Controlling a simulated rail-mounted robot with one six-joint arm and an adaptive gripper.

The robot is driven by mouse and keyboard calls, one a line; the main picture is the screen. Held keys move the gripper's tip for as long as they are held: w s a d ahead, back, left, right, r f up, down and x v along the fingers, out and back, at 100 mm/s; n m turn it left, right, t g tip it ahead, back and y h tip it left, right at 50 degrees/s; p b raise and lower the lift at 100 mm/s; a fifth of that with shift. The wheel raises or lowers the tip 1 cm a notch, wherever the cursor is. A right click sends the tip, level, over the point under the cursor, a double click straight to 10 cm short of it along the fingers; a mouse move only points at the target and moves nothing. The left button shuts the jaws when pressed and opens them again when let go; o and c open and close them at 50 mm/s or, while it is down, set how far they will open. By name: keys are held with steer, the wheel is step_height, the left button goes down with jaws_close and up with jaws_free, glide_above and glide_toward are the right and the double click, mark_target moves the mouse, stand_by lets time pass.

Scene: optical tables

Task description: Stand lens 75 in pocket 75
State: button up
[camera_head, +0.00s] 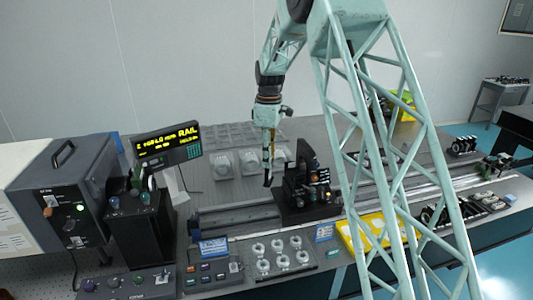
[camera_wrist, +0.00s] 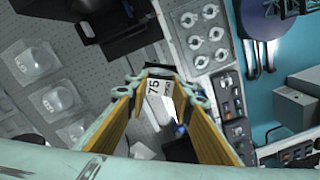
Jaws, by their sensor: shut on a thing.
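My gripper (camera_head: 268,177) hangs pointing down above the optical table, left of a black optics mount. In the wrist view my gripper (camera_wrist: 163,76) has its two orange-lined fingers closed on lens 75 (camera_wrist: 160,97), whose white label reads 75. The lens glass itself is mostly hidden between the fingers. Several pale raised holders, likely the pockets, stand in a row on the table; one shows behind the gripper (camera_head: 249,161) and another in the wrist view (camera_wrist: 54,97). Their numbers are too small to read surely, so I cannot tell which is pocket 75. The lens is apart from them.
A black optics mount (camera_head: 305,183) stands close right of the gripper on a rail. A panel with round white parts (camera_head: 283,254) lies at the front. A yellow tray (camera_head: 372,232) is to the right. A display (camera_head: 168,144) and a grey box (camera_head: 65,190) stand left.

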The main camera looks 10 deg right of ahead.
steer(key=s+f+m+b, duration=0.9)
steer(key=s+f+m, duration=0.3)
steer(key=s+f, duration=0.2)
steer(key=shift+s, duration=1.35)
steer(key=shift+d, duration=0.1)
